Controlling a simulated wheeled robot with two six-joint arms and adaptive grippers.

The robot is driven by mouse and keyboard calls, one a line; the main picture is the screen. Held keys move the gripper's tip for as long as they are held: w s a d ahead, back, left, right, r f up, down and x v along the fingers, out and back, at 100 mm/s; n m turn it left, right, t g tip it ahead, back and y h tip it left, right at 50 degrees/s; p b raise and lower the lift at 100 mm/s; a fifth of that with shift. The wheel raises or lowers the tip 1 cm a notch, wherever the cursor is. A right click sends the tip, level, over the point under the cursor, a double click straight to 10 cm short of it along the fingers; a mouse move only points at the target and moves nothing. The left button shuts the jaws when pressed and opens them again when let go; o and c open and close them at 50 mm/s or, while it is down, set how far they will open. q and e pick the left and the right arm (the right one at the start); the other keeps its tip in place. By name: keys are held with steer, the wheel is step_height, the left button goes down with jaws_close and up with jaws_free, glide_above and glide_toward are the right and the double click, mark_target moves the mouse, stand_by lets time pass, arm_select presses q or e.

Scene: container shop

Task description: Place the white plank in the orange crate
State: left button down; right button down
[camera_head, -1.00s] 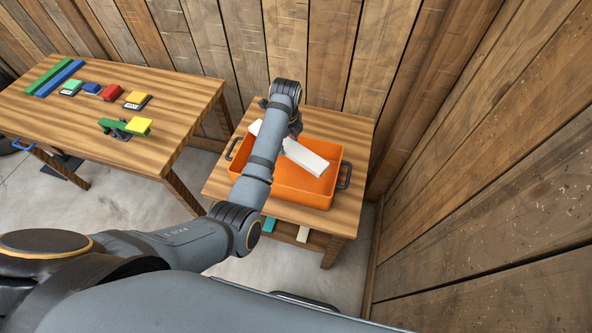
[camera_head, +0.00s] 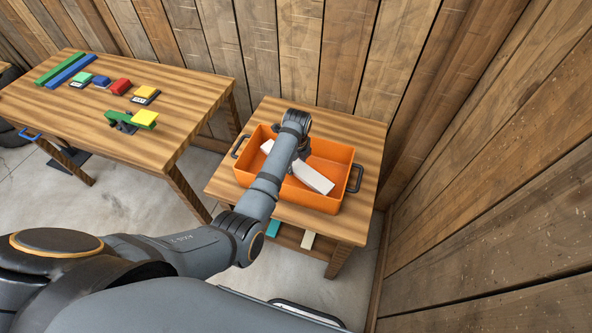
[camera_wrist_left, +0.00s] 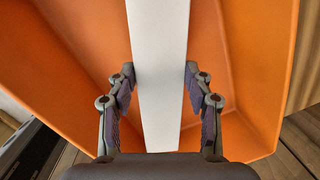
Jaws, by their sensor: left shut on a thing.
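The white plank (camera_head: 313,178) is inside the outline of the orange crate (camera_head: 335,152), lying lengthwise within its walls in the head view. Whether it touches the crate floor I cannot tell. My left gripper (camera_head: 300,158) is over the crate, mostly hidden behind my own wrist there. In the left wrist view the gripper (camera_wrist_left: 161,80) is shut on the plank (camera_wrist_left: 160,40), with a finger on each side of it, and the orange crate walls (camera_wrist_left: 262,60) surround it. My right gripper is not in view.
The crate stands on a small wooden table (camera_head: 350,126) with black handles at its ends. A longer table (camera_head: 190,88) at left holds several coloured blocks and bars. Plank walls close off the back and right. Two small pieces lie on the shelf under the crate's table.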

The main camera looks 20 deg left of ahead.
mark_target(296, 167)
arm_select(q)
steer(key=shift+f, duration=1.85)
steer(key=shift+f, duration=0.1)
steer(key=c, duration=0.8)
jaws_free()
steer(key=shift+c, duration=0.2)
steer(key=shift+o, duration=1.4)
steer(key=r, duration=0.4)
steer(key=s+r, duration=0.1)
steer(key=r, duration=0.7)
steer(key=shift+s+d, duration=0.25)
steer(key=shift+s, duration=0.1)
